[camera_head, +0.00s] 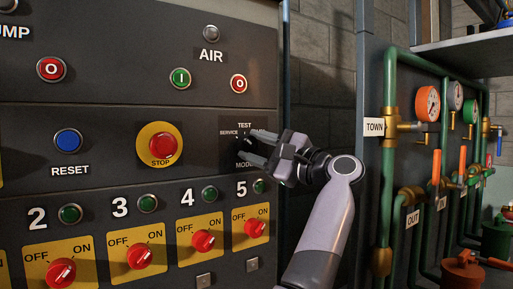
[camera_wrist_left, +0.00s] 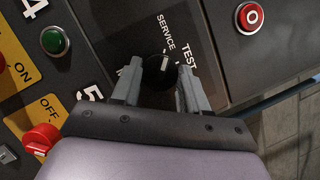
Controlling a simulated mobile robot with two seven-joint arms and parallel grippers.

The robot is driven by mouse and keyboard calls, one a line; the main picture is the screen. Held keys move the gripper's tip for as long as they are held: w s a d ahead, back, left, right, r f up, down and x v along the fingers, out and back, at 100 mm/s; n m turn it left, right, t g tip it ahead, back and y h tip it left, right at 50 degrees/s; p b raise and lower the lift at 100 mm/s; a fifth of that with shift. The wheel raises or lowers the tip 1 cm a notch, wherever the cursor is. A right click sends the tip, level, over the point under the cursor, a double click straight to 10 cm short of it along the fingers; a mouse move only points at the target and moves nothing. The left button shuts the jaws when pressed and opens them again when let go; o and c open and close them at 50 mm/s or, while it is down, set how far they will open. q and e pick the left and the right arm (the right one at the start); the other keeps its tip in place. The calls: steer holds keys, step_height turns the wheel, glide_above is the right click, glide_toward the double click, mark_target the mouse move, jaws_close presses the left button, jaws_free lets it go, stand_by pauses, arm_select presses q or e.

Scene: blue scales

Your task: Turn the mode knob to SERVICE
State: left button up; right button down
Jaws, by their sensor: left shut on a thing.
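The black mode knob (camera_wrist_left: 158,72) sits on a dark label plate on the panel. In the head view the knob (camera_head: 242,144) is mostly hidden by my fingers. My left gripper (camera_wrist_left: 154,88) has its two fingers on either side of the knob and is shut on it; the same gripper (camera_head: 252,147) reaches in from the right in the head view. The knob's pale pointer mark points up in the wrist view, toward the SERVICE label (camera_wrist_left: 167,32). The TEST label (camera_wrist_left: 188,59) is to its right. I cannot tell its exact alignment. My right gripper is not in view.
A red STOP button (camera_head: 163,146) on a yellow ring is left of the knob. Red switch 5 (camera_head: 255,228) and its green lamp (camera_head: 259,187) are just below. Green pipes (camera_head: 389,110) with gauges stand to the right.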

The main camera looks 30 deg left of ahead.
arm_select(q)
steer(key=shift+f, duration=0.1)
stand_by(0.3)
steer(key=o, duration=1.1)
steer(key=shift+c, duration=0.2)
steer(key=shift+d, duration=0.1)
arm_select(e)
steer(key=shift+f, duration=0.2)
